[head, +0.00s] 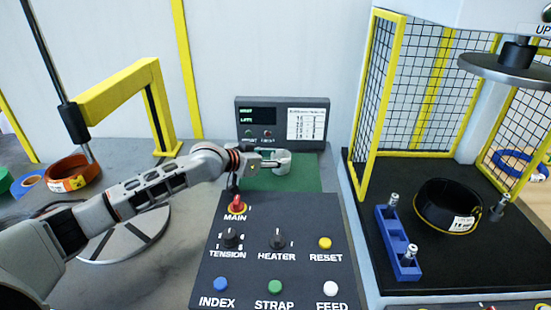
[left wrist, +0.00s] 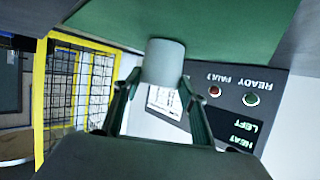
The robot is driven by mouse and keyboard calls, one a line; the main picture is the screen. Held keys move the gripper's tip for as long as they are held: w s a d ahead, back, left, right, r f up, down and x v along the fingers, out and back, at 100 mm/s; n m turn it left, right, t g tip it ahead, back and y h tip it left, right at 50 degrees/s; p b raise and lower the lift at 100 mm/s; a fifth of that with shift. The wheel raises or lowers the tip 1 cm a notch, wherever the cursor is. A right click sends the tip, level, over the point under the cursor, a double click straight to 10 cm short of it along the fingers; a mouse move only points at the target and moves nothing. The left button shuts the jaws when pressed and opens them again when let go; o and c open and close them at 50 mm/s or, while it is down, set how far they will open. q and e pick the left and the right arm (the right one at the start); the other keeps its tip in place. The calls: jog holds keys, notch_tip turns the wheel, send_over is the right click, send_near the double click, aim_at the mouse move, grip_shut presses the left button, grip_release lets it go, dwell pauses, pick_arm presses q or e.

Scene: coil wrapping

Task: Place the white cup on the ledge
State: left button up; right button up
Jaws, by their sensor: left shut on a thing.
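The white cup (head: 282,165) is in the grip of my left gripper (head: 272,160), in front of the small dark display box. It is over the near-left part of the green surface (head: 311,180); I cannot tell whether it touches it. In the left wrist view, the cup (left wrist: 164,62) sits between the two fingers of the left gripper (left wrist: 160,80), with the green surface (left wrist: 230,25) beside it. No surface is clearly marked as the ledge. My right gripper is not in view.
The display box (head: 282,122) stands just behind the cup. A control panel (head: 265,265) with knobs and buttons lies in front. A yellow mesh guard (head: 420,80) and a black coil (head: 447,206) are on the right. A round turntable (head: 125,235) and yellow post are on the left.

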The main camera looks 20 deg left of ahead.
pick_arm(q)
jog(key=shift+f, duration=0.15)
jog(key=o, duration=1.1)
